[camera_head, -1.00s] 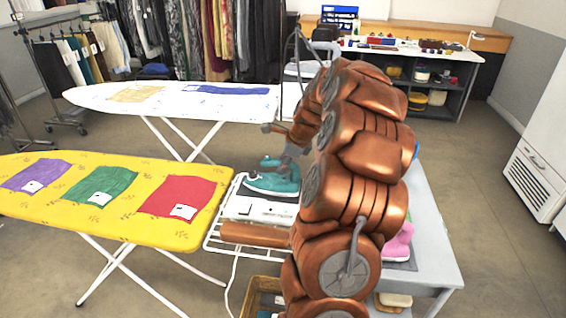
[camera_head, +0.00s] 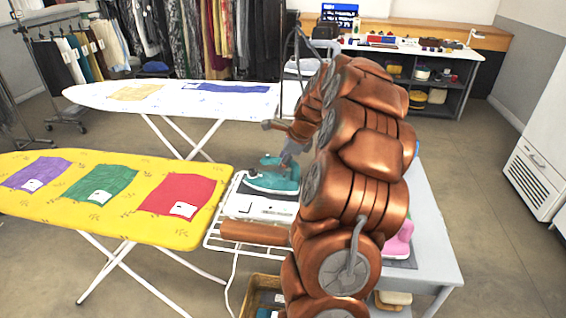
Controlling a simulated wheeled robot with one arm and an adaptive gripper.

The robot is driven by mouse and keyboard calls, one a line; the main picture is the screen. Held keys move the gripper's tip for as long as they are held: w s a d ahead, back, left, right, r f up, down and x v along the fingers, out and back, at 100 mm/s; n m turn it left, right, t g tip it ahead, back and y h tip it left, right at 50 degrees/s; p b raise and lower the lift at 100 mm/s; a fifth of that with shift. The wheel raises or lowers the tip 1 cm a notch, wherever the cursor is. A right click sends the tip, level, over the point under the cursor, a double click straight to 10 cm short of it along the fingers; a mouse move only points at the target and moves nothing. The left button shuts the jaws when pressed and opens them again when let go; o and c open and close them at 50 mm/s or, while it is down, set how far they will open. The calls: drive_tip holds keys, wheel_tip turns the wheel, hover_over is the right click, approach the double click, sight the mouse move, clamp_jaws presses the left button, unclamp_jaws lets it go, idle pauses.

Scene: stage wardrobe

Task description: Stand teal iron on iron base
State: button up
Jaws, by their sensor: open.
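The teal iron (camera_head: 272,177) sits on the white iron base (camera_head: 262,208), which rests on the wire rack at the right end of the yellow ironing board. The iron lies with its handle up, at the back part of the base. My gripper (camera_head: 290,156) is at the iron's upper right, close to its handle. It is open; my arm hides part of it, and I cannot tell whether it touches the handle.
The yellow ironing board (camera_head: 120,221) with purple, green and red cloths is at left. A white ironing board (camera_head: 170,107) stands behind. A grey table (camera_head: 428,235) with a pink item (camera_head: 400,240) is right of my arm. A basket (camera_head: 258,290) is below the rack.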

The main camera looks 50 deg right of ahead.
drive_tip(key=a+b+v, duration=0.1)
drive_tip(key=v, duration=1.1)
drive_tip(key=s+a+f+n+g+y, duration=0.1)
drive_tip(key=s+a+n+g, duration=0.1)
drive_tip(key=a+n, duration=0.8)
drive_tip(key=s+a+f+n+g, duration=0.15)
drive_tip(key=a+n, duration=0.25)
drive_tip(key=a, duration=1.2)
drive_tip(key=s+a+f+n+g, duration=0.1)
drive_tip(key=s+a+f+n, duration=0.1)
drive_tip(key=s+n, duration=0.3)
drive_tip(key=s+a+f+n+g+h, duration=0.1)
drive_tip(key=s+a+n, duration=0.3)
drive_tip(key=s, duration=0.5)
drive_tip(key=s+a+f+n+g, duration=0.1)
drive_tip(key=s+a+f+n, duration=0.3)
drive_tip(key=s, duration=0.3)
drive_tip(key=shift+s+a+n+h, duration=0.25)
drive_tip(key=shift+a+n+h, duration=0.15)
drive_tip(key=shift+a+n, duration=0.3)
drive_tip(key=shift+d, duration=0.1)
wheel_tip(320, 180, up, 7)
drive_tip(key=p, duration=0.6)
drive_tip(key=shift+f, duration=0.15)
